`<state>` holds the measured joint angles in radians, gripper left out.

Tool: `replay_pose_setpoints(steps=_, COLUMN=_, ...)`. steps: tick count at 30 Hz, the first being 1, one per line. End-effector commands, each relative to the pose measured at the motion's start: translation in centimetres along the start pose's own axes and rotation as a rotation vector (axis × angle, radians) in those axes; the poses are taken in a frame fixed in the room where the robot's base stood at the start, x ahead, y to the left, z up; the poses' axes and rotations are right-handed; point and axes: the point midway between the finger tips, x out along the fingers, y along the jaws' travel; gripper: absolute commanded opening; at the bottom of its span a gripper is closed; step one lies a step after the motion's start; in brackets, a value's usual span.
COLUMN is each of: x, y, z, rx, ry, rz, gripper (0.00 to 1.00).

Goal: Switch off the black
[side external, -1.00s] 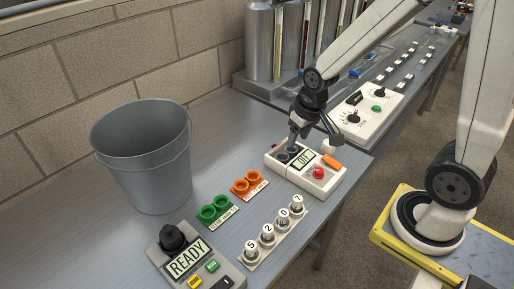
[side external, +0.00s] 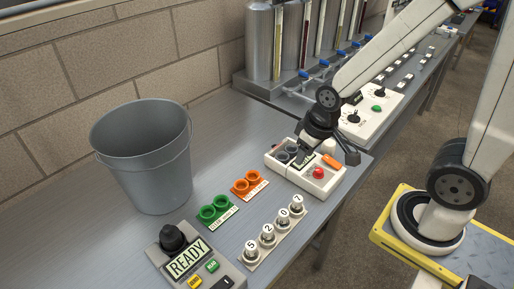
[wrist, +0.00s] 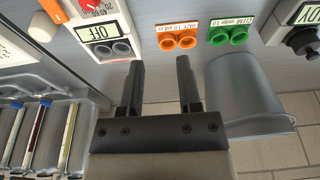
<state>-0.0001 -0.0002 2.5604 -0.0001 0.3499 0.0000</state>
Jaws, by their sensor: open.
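A white box (side external: 325,187) stands near the table's far right edge. It has a red knob (side external: 318,173), an orange part (side external: 332,161) and two dark round wells (wrist: 110,49). Its display (wrist: 97,32) reads OFF in the wrist view. A grey unit (side external: 205,262) at the front has a black knob (side external: 172,238), a READY display (side external: 187,259) and a black button (side external: 223,283). Which black thing the task means, I cannot tell. My gripper (wrist: 159,62) is open and empty beside the white box's wells in the wrist view; in the side view it hides part of the box.
A grey bucket (side external: 145,150) stands at left. Orange sockets (side external: 247,183), green sockets (side external: 213,209) and several numbered posts (side external: 268,234) lie in front of the white box. A white panel with dials (side external: 372,113) and metal cylinders (side external: 262,45) stand behind. Table around the bucket is bare.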

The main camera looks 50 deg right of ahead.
Motion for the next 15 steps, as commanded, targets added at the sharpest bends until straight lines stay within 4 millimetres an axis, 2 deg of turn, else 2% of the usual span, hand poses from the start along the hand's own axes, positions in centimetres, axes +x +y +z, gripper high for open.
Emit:
replay_pose_setpoints(steps=1, x=0.0, y=0.0, z=0.0, rx=0.0, ry=0.0, rz=0.0, gripper=0.24)
replay_pose_setpoints(steps=3, x=0.0, y=-0.2, z=-0.1, rx=0.0, ry=-0.001, rz=-0.002, gripper=0.02)
replay_pose_setpoints(steps=4, x=0.0, y=-0.3, z=-0.1, rx=0.0, ry=-0.001, rz=-0.003, gripper=0.0)
replay_pose_setpoints(steps=11, x=0.1, y=-2.2, z=-1.0, rx=0.0, ry=-0.01, rz=-0.021, gripper=0.0)
replay_pose_setpoints(steps=15, x=0.1, y=-4.6, z=-1.8, rx=0.001, ry=-0.024, rz=-0.042, gripper=0.0)
